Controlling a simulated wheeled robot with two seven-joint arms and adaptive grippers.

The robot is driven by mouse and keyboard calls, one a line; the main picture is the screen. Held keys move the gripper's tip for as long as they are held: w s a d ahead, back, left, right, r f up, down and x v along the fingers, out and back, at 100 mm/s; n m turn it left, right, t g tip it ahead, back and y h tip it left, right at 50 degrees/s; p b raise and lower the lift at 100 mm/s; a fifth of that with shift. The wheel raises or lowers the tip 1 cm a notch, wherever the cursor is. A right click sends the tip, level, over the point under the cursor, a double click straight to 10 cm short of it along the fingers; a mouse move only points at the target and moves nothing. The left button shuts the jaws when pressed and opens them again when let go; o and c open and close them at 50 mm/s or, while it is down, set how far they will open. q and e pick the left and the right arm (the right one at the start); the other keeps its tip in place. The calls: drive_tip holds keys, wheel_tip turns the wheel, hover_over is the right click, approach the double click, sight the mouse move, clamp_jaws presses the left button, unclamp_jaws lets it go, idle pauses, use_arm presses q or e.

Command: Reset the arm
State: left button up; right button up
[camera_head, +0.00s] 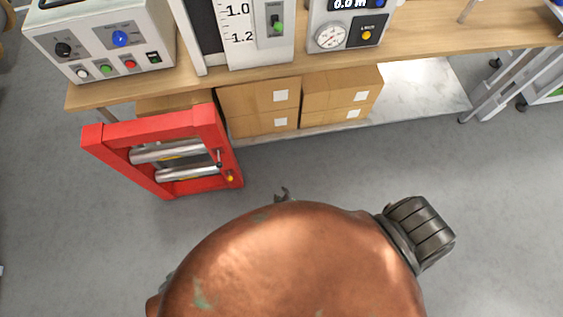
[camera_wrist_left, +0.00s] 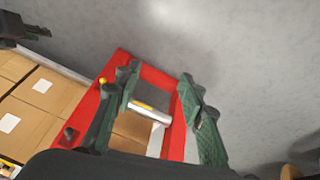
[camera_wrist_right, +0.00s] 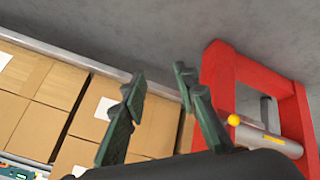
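In the left wrist view, my left gripper (camera_wrist_left: 159,76) is open and empty, its two green fingers spread apart. The red frame shows beyond and between them. In the right wrist view, my right gripper (camera_wrist_right: 161,76) is also open and empty. Cardboard boxes lie beyond its fingers and the red frame is to its right. In the head view only a small dark tip, seemingly of my right gripper (camera_head: 283,194), shows above a large copper-coloured rounded surface close to the camera. That surface hides most of my arms. I cannot make out the left gripper there.
The red frame (camera_head: 108,142) with metal rollers stands on the floor in front of the wooden bench (camera_head: 90,95). Cardboard boxes (camera_head: 257,108) sit on the low shelf (camera_head: 420,90). A control box (camera_head: 97,42) and gauge units stand on the bench. Grey floor is clear at right.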

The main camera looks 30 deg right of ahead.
idle(0.5)
